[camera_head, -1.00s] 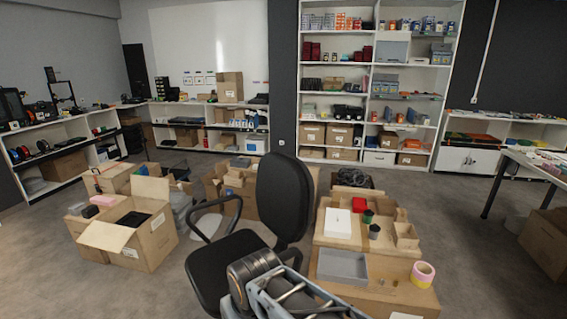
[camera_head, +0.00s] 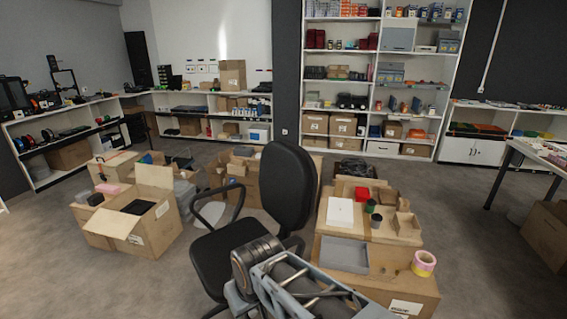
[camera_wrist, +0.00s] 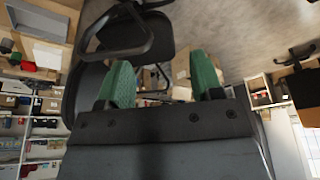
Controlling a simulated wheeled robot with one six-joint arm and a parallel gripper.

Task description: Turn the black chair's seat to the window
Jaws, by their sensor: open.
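The black chair has a tall padded backrest (camera_head: 287,188), a flat seat (camera_head: 228,258) and a loop armrest (camera_head: 218,208). It stands upright in the middle of the head view, its seat reaching left and toward me from the backrest. My arm covers part of its lower front. In the wrist view a dark armrest loop (camera_wrist: 125,36) shows beyond my gripper (camera_wrist: 162,76). The gripper's two green fingers are apart with nothing held between them. Whether a finger touches the chair I cannot tell. No window is clearly identifiable; a bright white panel (camera_head: 215,45) is on the back wall.
An open carton (camera_head: 150,235) stands to the left. Bare floor (camera_head: 100,285) lies front left. Shelves (camera_head: 378,20) line the back; a table (camera_head: 535,155) is at right.

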